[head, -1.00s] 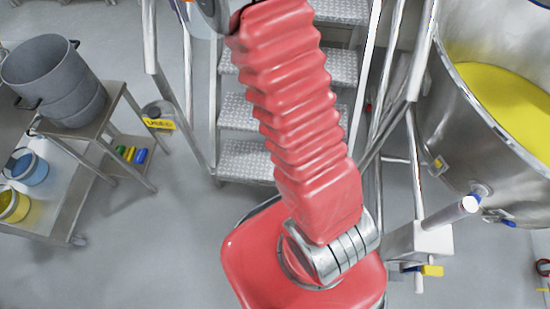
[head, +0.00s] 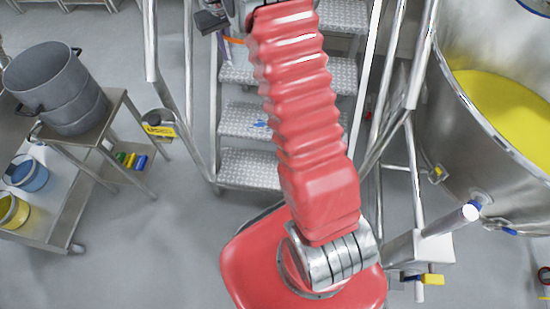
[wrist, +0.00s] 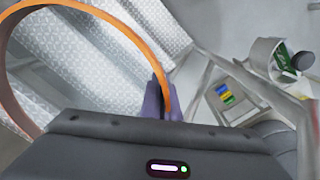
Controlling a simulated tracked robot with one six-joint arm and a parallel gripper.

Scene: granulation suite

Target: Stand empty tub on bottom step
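My gripper (wrist: 159,103) has its purple fingers closed on the edge of a thin orange hoop (wrist: 118,24), perhaps a tub's rim. The hoop arcs across the left of the wrist view, and treadplate steps show through it. I cannot make out walls or a base. In the head view, a bit of the orange hoop (head: 235,41) shows beside my arm's far end, over the upper steps. The bottom step (head: 252,164) is a bare treadplate lower down, partly hidden by my red arm sleeve. A stacked grey tub (head: 52,80) stands on a cart at left.
Handrails (head: 168,90) flank the steps. A small labelled container (head: 158,124) stands left of them. The cart (head: 72,196) carries blue (head: 28,174) and yellow (head: 12,210) pails below. A steel vessel (head: 468,150) with yellow contents stands right. A small blue thing (head: 262,124) lies on a middle step.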

